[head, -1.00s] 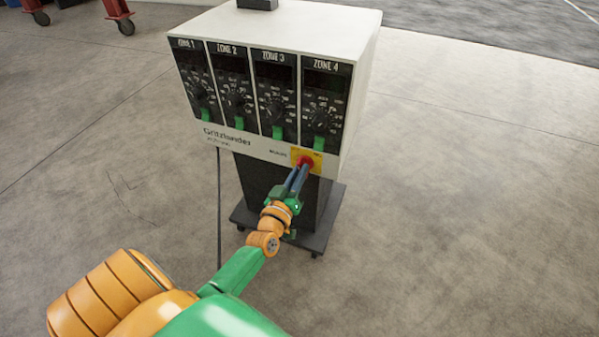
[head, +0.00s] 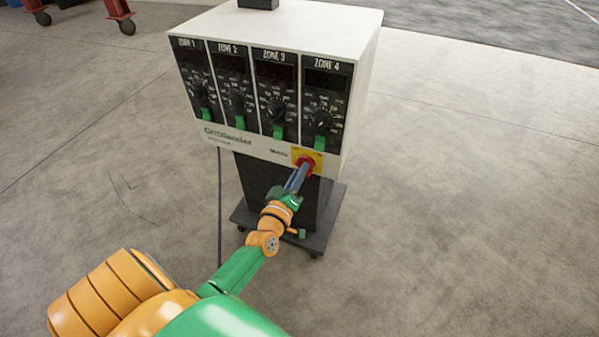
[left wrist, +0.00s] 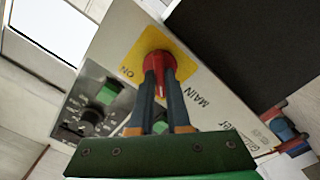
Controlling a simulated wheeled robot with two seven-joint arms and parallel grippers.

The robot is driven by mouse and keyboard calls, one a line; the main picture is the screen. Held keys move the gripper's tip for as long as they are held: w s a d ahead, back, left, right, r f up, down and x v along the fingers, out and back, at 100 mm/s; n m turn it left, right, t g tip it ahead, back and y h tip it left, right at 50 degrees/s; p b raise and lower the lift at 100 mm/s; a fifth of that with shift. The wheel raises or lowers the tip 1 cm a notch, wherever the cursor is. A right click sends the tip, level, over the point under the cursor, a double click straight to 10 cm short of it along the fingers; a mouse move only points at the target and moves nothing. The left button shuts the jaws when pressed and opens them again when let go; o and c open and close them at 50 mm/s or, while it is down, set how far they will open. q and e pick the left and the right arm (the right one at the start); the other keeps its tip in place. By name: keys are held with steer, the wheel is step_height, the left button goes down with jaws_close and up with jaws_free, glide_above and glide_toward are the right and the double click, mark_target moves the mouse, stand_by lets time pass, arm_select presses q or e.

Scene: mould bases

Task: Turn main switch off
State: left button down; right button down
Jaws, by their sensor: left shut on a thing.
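The main switch is a red knob (head: 305,161) on a yellow plate (head: 318,158), at the lower right of the controller's front. My left gripper (head: 302,169) reaches it from the front and is shut on the knob. In the left wrist view the red knob (left wrist: 156,62) sits between the two finger ends of my left gripper (left wrist: 160,78). The yellow plate (left wrist: 183,62) there shows "ON" beside the knob, and "MAIN" is printed on the panel. The picture in that view is strongly tilted. The fingers partly hide the knob. My right gripper is not in view.
The white controller box (head: 364,75) carries zone panels with black dials and green switches above the main switch. It stands on a dark wheeled base (head: 325,232). A cable hangs at its left. Red castor frames (head: 119,14) are far left. The floor around is clear.

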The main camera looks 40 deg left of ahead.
arm_select(q)
steer(key=c, duration=0.9)
jaws_free()
steer(key=p+v, duration=0.1)
steer(key=v, duration=0.6)
steer(key=shift+s, duration=0.1)
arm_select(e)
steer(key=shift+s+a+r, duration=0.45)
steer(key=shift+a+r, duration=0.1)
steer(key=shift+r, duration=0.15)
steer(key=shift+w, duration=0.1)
